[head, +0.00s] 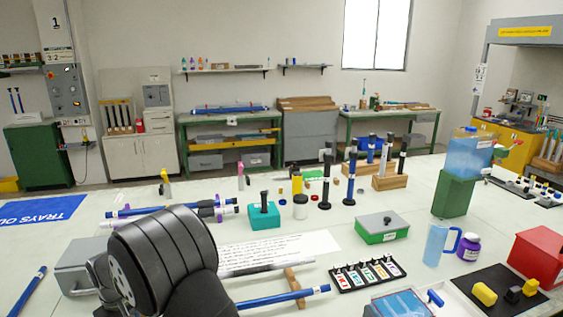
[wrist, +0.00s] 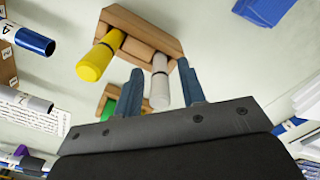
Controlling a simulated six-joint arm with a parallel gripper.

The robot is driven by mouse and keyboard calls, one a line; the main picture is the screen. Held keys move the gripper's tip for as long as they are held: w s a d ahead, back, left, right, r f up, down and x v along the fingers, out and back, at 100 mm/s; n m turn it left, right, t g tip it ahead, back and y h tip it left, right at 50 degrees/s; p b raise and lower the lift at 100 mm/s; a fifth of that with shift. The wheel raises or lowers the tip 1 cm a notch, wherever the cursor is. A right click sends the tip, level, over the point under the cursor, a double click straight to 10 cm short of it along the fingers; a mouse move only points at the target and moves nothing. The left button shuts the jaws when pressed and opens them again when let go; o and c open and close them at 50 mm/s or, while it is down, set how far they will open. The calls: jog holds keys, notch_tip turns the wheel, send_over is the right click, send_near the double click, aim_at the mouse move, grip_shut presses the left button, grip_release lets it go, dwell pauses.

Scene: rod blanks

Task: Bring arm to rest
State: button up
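My gripper (wrist: 160,84) shows in the wrist view with two blue fingers standing apart. It is open, and nothing is clearly held between them. A pale grey rod (wrist: 159,88) and a yellow-ended rod (wrist: 95,62) stand in a wooden rack (wrist: 145,30) beyond the fingers. The grey rod shows through the gap between the fingers, apparently behind them. In the head view my black ribbed arm fills the lower left, and my fingers are not visible there.
The white table holds a teal block (head: 264,217), a green-and-grey box (head: 382,228), a vial tray (head: 368,274), a blue jug (head: 437,245) and a red box (head: 540,258). Blue rods (head: 270,299) lie near my arm. A paper sheet (head: 318,243) covers the middle.

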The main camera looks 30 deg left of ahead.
jog(key=shift+r, duration=1.55)
